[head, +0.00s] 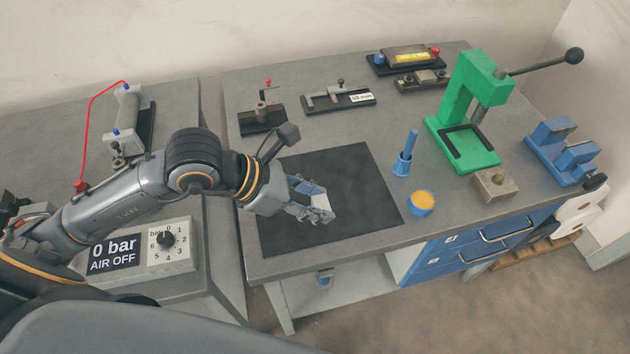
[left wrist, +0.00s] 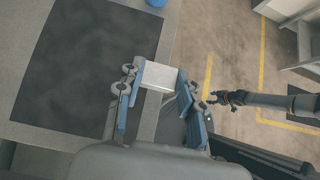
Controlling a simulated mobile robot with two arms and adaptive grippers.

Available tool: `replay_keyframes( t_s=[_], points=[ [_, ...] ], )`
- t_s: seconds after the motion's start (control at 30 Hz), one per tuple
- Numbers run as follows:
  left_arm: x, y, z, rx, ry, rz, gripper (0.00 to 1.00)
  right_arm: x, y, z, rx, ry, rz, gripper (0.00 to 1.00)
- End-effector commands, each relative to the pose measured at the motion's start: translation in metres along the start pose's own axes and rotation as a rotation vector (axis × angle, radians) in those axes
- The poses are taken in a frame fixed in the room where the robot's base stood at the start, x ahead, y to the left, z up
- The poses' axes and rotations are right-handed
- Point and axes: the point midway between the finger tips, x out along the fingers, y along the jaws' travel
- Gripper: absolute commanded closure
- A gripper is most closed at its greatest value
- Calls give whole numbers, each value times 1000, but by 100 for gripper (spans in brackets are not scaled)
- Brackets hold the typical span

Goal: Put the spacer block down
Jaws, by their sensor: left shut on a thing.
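My left gripper (head: 318,207) is shut on a light grey block, the spacer block (left wrist: 157,77). The block sits between the two blue fingers in the left wrist view. In the head view the fingers mostly hide it. There the gripper shows against the dark mat (head: 370,185) on the bench; the mat is left of the gripper in the left wrist view (left wrist: 75,70). I see no contact between block and bench, and cannot tell the exact height. My right gripper (left wrist: 228,97) shows small and dark in the left wrist view, off over the floor; its jaws are unclear.
A blue cup with yellow contents (head: 421,203) and a blue holder with an upright tool (head: 405,155) stand right of the mat. A green press (head: 470,110) is farther right. Fixtures (head: 338,97) line the back. The mat's visible surface is bare.

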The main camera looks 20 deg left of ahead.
Motion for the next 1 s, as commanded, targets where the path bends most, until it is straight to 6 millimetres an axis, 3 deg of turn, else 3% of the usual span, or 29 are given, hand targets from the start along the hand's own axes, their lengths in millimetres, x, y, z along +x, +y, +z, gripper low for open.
replay_keyframes(
  t_s=[0.03, 0.1, 0.47, 0.8, 1.0],
  points=[
    [-5, -2, 4, -1, 1, -2, 96, -12, 0, -1, 0, 0, 0, 53],
    [-5, -4, 2, 0, 2, -2, 96, -17, 0, -2, 0, 0, 0, 53],
    [-5, -4, 1, 4, -1, 4, 96, -22, 0, -2, 0, 0, 0, 53],
    [-38, 50, 7, -13, 4, 30, 96, -22, 1, -2, 0, 0, 0, 53],
    [-55, 66, 3, -19, 0, 21, 96, -22, 1, -2, 0, 0, 0, 53]
  ],
)
